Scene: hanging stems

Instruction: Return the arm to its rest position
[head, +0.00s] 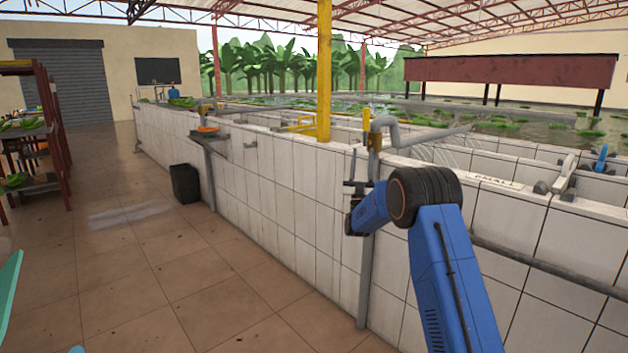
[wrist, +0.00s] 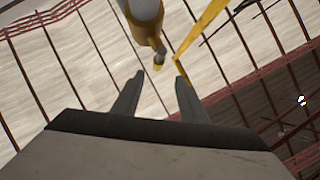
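My blue arm (head: 445,265) reaches up from the lower right in the head view and bends at a dark joint toward the tiled tank wall. My gripper (head: 358,175) is at its end, beside the wall and small in the head view. In the wrist view its two grey fingers (wrist: 157,88) stand apart with nothing between their tips. The gripper points upward, with the roof behind it. No stem or other thing is held.
A grey bent pipe (head: 386,123) with yellow fittings rises close to my gripper; a pipe also shows just beyond the fingers (wrist: 146,12). A yellow post (head: 324,70) stands behind. The white tiled wall (head: 280,185) runs alongside. A black bin (head: 185,183) stands on the floor; the left floor is mostly clear.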

